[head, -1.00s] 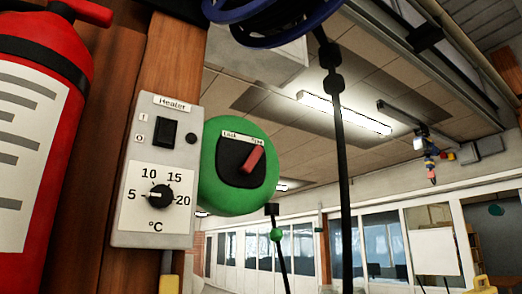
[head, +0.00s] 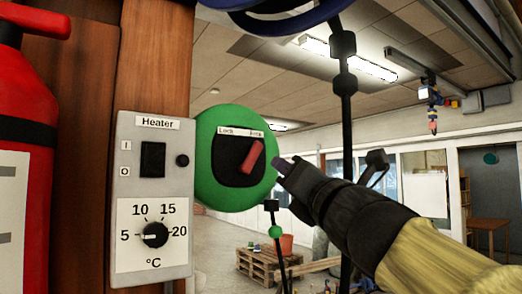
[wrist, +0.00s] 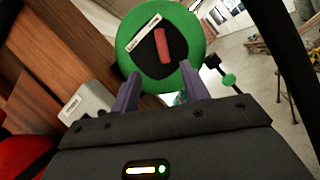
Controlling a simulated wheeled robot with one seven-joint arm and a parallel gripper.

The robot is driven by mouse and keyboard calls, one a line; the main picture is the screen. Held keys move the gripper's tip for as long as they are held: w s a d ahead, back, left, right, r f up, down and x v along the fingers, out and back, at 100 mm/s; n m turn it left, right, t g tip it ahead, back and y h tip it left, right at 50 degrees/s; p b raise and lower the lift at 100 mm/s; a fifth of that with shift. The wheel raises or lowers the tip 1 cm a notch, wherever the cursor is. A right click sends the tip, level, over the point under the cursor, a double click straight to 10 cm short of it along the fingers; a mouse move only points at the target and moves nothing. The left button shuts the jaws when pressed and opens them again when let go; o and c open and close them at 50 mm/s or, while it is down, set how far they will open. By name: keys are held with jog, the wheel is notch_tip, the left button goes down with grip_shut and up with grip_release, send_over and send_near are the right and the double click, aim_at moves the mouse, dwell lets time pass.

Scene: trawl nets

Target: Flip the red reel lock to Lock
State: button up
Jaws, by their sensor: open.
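The red reel lock (head: 253,157) is a short red lever on the black face of a round green reel (head: 208,180). It leans up to the right, its top under the right-hand word of the label strip (head: 241,132); "Lock" is at the left end. In the wrist view the lever (wrist: 163,47) shows ahead of the fingers, near the middle of the green reel (wrist: 186,25). My gripper (head: 282,165) is just right of the reel in the head view. In the wrist view its two purple fingers (wrist: 157,92) are apart with nothing between them.
A grey heater panel (head: 124,210) with a switch and dial is left of the reel. A red fire extinguisher (head: 22,170) stands at the far left. A black upright rod (head: 347,120) is right of the reel. A wooden pallet (head: 262,262) lies on the floor behind.

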aim_at(257, 150)
jog(key=shift+w, duration=0.1)
jog(key=shift+w+a+r, duration=0.1)
jog(key=p+x, duration=0.6)
jog(key=x, duration=1.1)
jog(key=shift+a, duration=0.1)
grip_shut()
